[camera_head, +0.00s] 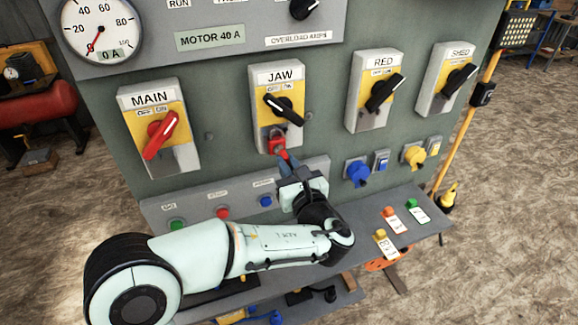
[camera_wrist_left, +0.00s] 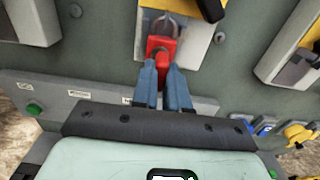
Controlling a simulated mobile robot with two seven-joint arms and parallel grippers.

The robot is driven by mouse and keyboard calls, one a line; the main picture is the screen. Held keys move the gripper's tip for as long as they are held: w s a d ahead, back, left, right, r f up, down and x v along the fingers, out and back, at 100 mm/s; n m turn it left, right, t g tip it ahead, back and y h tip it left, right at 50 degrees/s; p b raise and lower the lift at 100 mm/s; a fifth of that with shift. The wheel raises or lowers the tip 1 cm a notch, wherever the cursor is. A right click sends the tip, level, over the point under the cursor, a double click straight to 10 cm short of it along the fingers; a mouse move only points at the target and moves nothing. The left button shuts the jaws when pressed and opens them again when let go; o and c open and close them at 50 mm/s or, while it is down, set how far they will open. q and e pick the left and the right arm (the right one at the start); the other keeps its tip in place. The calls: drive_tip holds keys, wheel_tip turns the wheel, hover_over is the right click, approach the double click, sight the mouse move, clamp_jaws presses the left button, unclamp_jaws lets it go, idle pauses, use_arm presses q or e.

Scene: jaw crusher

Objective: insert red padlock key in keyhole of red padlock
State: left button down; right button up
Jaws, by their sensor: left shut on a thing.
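The red padlock (camera_head: 276,144) hangs below the black switch handle of the JAW box. It also shows in the left wrist view (camera_wrist_left: 159,44), with its shackle above it. My left gripper (camera_head: 284,161) is just below the padlock, its blue-grey fingers pointing up at the padlock's underside. In the left wrist view the fingers (camera_wrist_left: 164,68) are close together on a small red piece, the red key (camera_wrist_left: 163,61), right under the padlock. The fingers mostly hide the key, and the keyhole is hidden. I cannot tell whether the key is inside the padlock. My right gripper is not in view.
The MAIN (camera_head: 160,130), RED (camera_head: 375,93) and SHED (camera_head: 449,82) switch boxes flank the JAW box (camera_head: 263,78). A blue plug (camera_head: 356,172) and a yellow plug (camera_head: 413,156) stick out at right. A shelf (camera_head: 431,226) with tagged keys lies below right.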

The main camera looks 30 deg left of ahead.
use_arm(q)
drive_tip(key=shift+w+a, duration=0.45)
drive_tip(key=shift+a, duration=0.1)
drive_tip(key=c, duration=1.1)
unclamp_jaws()
drive_tip(key=shift+d, duration=0.1)
drive_tip(key=shift+b+v, duration=0.3)
drive_tip(key=shift+v, duration=4.1)
